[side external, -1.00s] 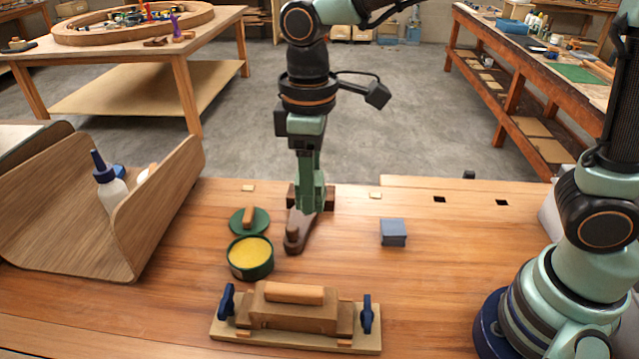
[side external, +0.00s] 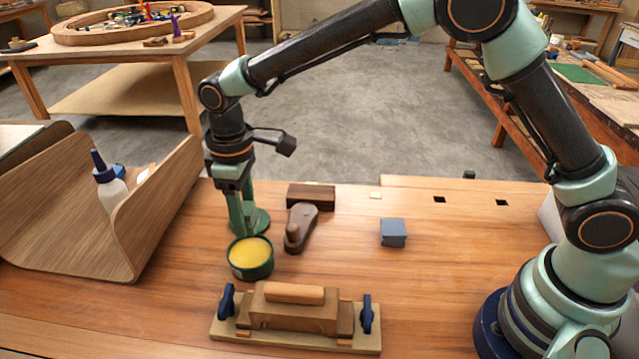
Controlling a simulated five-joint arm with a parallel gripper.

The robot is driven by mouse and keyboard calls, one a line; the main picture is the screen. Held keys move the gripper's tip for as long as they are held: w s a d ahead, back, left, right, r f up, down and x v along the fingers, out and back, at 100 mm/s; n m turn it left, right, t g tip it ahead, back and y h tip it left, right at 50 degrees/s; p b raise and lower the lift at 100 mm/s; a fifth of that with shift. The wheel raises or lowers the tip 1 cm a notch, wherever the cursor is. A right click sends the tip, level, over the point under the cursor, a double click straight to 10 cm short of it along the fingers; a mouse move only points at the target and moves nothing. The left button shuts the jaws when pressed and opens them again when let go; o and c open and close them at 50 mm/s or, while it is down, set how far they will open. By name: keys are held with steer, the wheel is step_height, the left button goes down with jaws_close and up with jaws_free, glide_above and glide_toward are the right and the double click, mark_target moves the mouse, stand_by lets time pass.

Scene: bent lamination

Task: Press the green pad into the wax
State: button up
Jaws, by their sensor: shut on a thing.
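The green pad (side external: 263,223) is a round disc on the bench just behind the wax tin. Its wooden grip is hidden between the fingers of my gripper (side external: 243,222), which points straight down over it and is shut on it. I cannot tell whether the pad rests on the bench or is slightly raised. The yellow wax (side external: 250,251) fills an open round green tin (side external: 251,271) in front of the pad. The wax surface is uncovered.
A dark wooden block (side external: 311,196) and a brown shaped piece (side external: 301,227) lie right of the pad. A grey-blue block (side external: 393,233) stands farther right. A clamped wooden form (side external: 295,315) is in front. A curved wooden shell (side external: 150,215) with a glue bottle (side external: 110,190) is left.

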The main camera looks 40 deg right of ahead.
mark_target(251, 254)
steer(key=shift+w+a+f, duration=0.1)
steer(key=shift+w+f, duration=0.1)
steer(key=shift+f, duration=3.1)
steer(key=shift+f, duration=0.6)
steer(key=shift+r, duration=0.1)
steer(key=shift+r, duration=3.5)
